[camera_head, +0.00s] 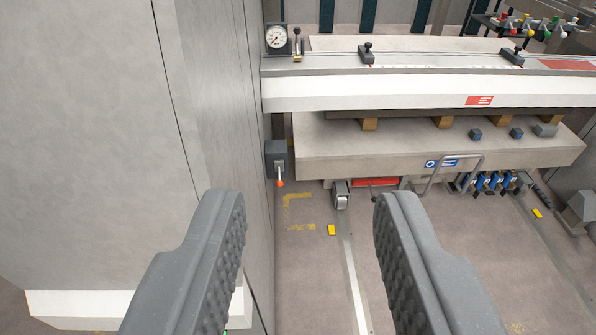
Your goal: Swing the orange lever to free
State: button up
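The orange lever (280,183) is a small orange knob on a short stem. It hangs down from a dark grey box (276,153) on the side of the grey machine wall, near the middle of the view. My gripper (308,200) is open, with its two dark ribbed fingers wide apart in the foreground. Nothing is between the fingers. The lever appears beyond the fingertips, in the gap and nearer the left finger. It is apart from both fingers.
A large grey panel (95,130) fills the left side. A machine bed (430,150) with a white beam (430,92) above it spans the right. A round gauge (277,37) sits above the lever. The floor (305,265) below has yellow marks and a rail.

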aim_at(279, 184)
jog(key=z, duration=0.75)
jog(key=i, duration=2.15)
jog(key=u, duration=0.3)
